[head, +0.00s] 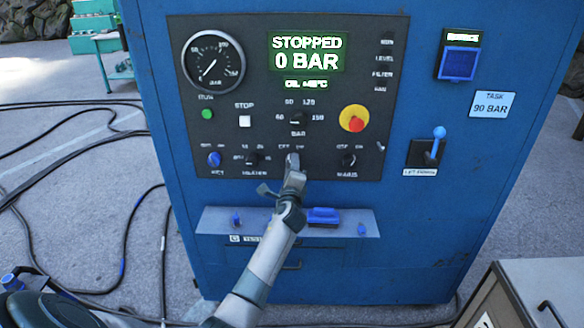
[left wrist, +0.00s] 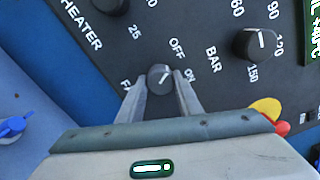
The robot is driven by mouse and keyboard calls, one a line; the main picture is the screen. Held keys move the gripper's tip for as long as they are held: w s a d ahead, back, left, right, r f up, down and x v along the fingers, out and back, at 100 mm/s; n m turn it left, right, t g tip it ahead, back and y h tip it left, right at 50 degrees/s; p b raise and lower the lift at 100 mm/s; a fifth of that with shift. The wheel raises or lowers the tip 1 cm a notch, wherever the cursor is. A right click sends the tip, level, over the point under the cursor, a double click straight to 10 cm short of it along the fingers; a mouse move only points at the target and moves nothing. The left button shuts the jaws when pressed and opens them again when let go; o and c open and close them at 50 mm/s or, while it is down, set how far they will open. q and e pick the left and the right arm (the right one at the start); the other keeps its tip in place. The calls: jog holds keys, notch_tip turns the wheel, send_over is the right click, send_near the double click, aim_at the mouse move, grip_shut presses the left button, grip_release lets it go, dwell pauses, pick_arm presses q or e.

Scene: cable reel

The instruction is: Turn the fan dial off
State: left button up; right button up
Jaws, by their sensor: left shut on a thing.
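The fan dial (left wrist: 160,76) is a small dark round knob with a white mark, below the OFF and ON labels on the black panel. The mark points up and to the right in the left wrist view; I cannot tell exactly which label it meets. My left gripper (left wrist: 160,88) is shut on the dial, with one finger on each side of it. In the head view my left gripper (head: 292,172) reaches up to the panel and covers most of the dial. My right gripper is not in view.
Close by are the heater dial (head: 253,159), the mains dial (head: 348,160), the bar dial (head: 297,118) and a red emergency button (head: 355,124). The display (head: 307,53) reads STOPPED, 0 BAR. A ledge (head: 350,222) with a blue-handled brush (head: 323,215) juts out below the panel.

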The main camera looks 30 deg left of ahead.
pick_arm(q)
jog(key=o, duration=1)
jog(key=shift+o, duration=0.2)
jog(key=shift+s, duration=0.1)
jog(key=b+v, duration=0.3)
jog(key=v, duration=1.4)
jog(key=shift+s, duration=0.15)
jog(key=shift+f, duration=0.1)
